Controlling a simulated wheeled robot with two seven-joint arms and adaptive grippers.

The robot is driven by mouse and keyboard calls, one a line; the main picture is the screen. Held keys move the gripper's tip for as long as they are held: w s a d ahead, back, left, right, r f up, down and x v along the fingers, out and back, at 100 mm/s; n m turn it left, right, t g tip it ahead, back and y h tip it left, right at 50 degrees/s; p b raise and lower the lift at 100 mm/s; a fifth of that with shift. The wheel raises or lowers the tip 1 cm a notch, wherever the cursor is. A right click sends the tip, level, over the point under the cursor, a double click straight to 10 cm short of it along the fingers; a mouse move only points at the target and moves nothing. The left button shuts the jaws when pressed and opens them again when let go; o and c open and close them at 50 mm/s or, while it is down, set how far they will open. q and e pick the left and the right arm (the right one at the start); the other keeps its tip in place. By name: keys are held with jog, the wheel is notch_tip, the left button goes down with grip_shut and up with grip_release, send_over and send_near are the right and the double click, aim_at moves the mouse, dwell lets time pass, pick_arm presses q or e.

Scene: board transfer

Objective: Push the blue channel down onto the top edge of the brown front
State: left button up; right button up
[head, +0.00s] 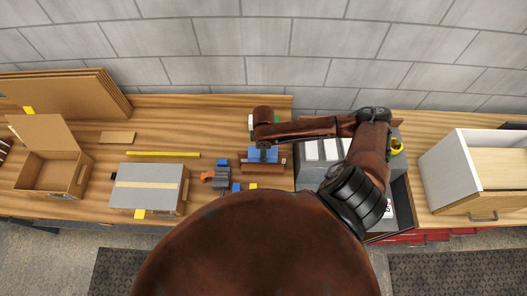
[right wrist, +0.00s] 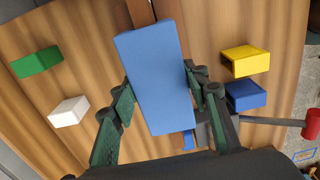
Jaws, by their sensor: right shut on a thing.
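The blue channel (right wrist: 155,75) is between the fingers of my right gripper (right wrist: 158,108) in the right wrist view, and the gripper is shut on it. The brown front (right wrist: 140,12) shows as a narrow strip beyond the channel's far end, with the channel lying across it. In the head view my right gripper (head: 263,146) points down over the workbench, with the blue channel (head: 258,155) just above or on the brown front (head: 263,168). I cannot tell whether the channel touches or is seated on the edge. My left gripper is not in view.
Yellow (right wrist: 245,60) and blue (right wrist: 245,95) pieces lie right of the channel; green (right wrist: 36,62) and white (right wrist: 69,111) ones lie left. A red-headed mallet (right wrist: 311,124) is near. A grey-topped box (head: 146,185) and open cardboard box (head: 48,163) stand left; a white drawer unit (head: 450,170) stands right.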

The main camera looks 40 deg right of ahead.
jog(key=o, duration=1)
jog(key=shift+r, duration=0.1)
notch_tip(320, 180, up, 12)
jog(key=shift+f, duration=0.1)
jog(key=shift+s, duration=0.1)
dwell(0.5)
